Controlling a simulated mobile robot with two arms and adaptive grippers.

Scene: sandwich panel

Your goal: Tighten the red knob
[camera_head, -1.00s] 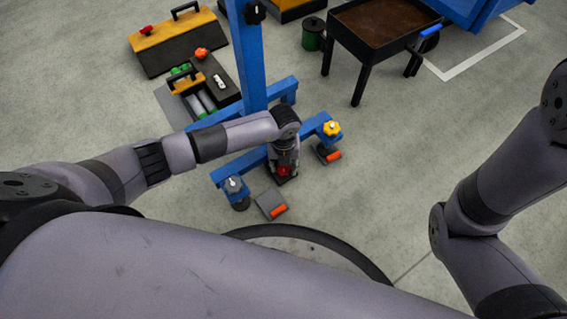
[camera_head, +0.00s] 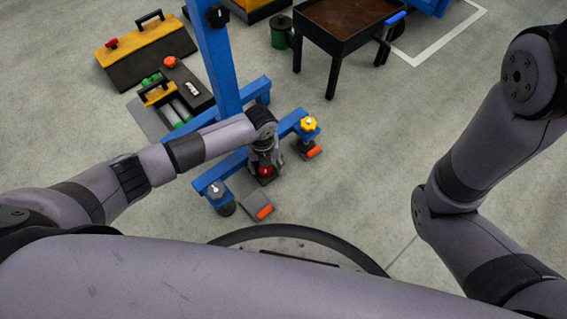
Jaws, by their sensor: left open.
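A blue stand (camera_head: 272,138) with a base frame stands on the floor ahead. A small red knob (camera_head: 265,171) shows low at my left gripper, partly hidden by it. My left gripper (camera_head: 263,176) points down over the middle of the stand's base, and its fingers are open around or right beside the red knob. I cannot tell whether they touch it. A yellow knob (camera_head: 308,124) sits on the base's right end and a pale grey knob (camera_head: 214,189) on its left end. My right arm is at the right; its gripper is outside the view.
Orange-tipped pedals (camera_head: 262,211) lie near the base. A yellow and black toolbox (camera_head: 145,50), an open tool case (camera_head: 180,95), a dark bin on legs (camera_head: 345,35) and a green can (camera_head: 280,32) stand behind. The floor on the right is clear.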

